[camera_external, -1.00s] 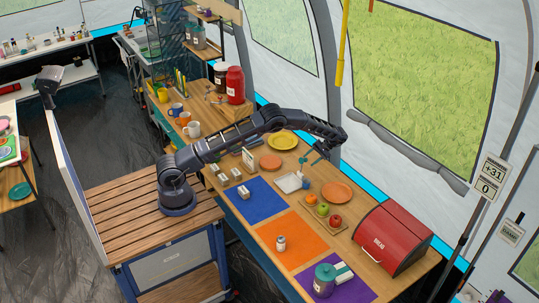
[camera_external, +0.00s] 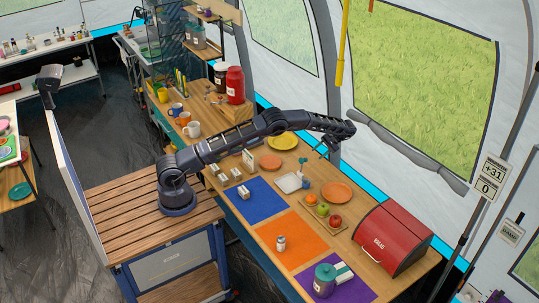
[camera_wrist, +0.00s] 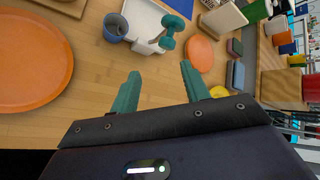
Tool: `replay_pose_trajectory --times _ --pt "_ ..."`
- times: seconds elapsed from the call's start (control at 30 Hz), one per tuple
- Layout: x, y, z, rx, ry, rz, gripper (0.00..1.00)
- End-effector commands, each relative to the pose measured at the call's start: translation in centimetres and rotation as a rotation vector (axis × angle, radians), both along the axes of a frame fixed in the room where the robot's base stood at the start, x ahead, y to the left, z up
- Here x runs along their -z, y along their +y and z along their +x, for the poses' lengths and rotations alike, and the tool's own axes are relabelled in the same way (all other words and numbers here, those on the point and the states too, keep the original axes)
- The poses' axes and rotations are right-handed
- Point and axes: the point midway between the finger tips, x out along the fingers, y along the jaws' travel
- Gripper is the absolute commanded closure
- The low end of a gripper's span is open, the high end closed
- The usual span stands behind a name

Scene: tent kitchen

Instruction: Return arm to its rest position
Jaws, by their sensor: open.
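My arm reaches from its base on the wooden-topped cart out over the long wooden table. Its end, my gripper (camera_external: 322,149), hangs above the table, over the area near the white tray (camera_external: 288,183). In the wrist view my gripper (camera_wrist: 160,68) shows two teal fingers spread apart. Nothing is between them, and bare wooden tabletop (camera_wrist: 88,95) shows behind. The white tray also shows in the wrist view (camera_wrist: 143,18), ahead of the fingers, with a teal object (camera_wrist: 171,28) at it. A blue cup (camera_wrist: 115,26) stands beside the tray.
Orange plates (camera_external: 337,192) (camera_external: 270,162), a yellow plate (camera_external: 283,142), a fruit board (camera_external: 335,226) and a red bread box (camera_external: 392,238) stand on the table. Blue, orange (camera_external: 290,236) and purple mats lie in front. Mugs (camera_external: 193,129) stand farther left. The tent wall is close behind.

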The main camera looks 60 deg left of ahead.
Motion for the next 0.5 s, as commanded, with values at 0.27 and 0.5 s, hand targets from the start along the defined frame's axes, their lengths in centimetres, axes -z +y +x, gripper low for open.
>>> replay_pose_trajectory --times 0.27,0.5 --pt "-4.6 1.2 -0.6 0.007 -0.049 -0.05 0.54" --pt "-11.7 3.3 -2.5 0.028 -0.13 -0.133 0.54"
